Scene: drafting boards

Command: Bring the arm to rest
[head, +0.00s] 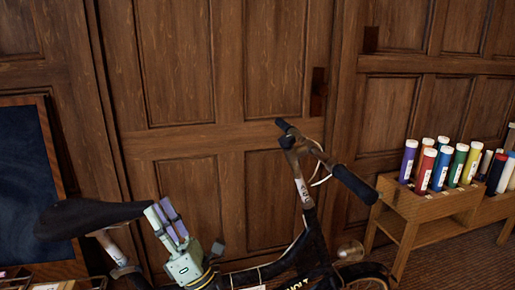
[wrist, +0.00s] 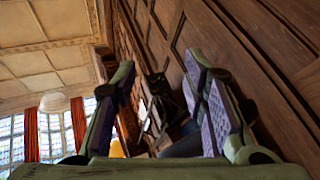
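My gripper (head: 165,217) shows at the lower left in the head view, pale green with purple finger pads, its fingers pointing up. It stands beside the black saddle of a bicycle, overlapping the frame behind it in the picture; I cannot tell whether they touch. In the wrist view my gripper (wrist: 160,90) has its two fingers spread wide apart, with nothing held between them. A dark shape shows beyond the gap, too dim to make out.
The bicycle (head: 310,235) with its saddle (head: 90,215) stands before a panelled wooden wall (head: 230,70). A wooden rack (head: 420,207) of coloured tubes is at the right. A dark framed board (head: 30,150) is at the left. The wrist view shows ceiling (wrist: 50,30) and red curtains (wrist: 78,125).

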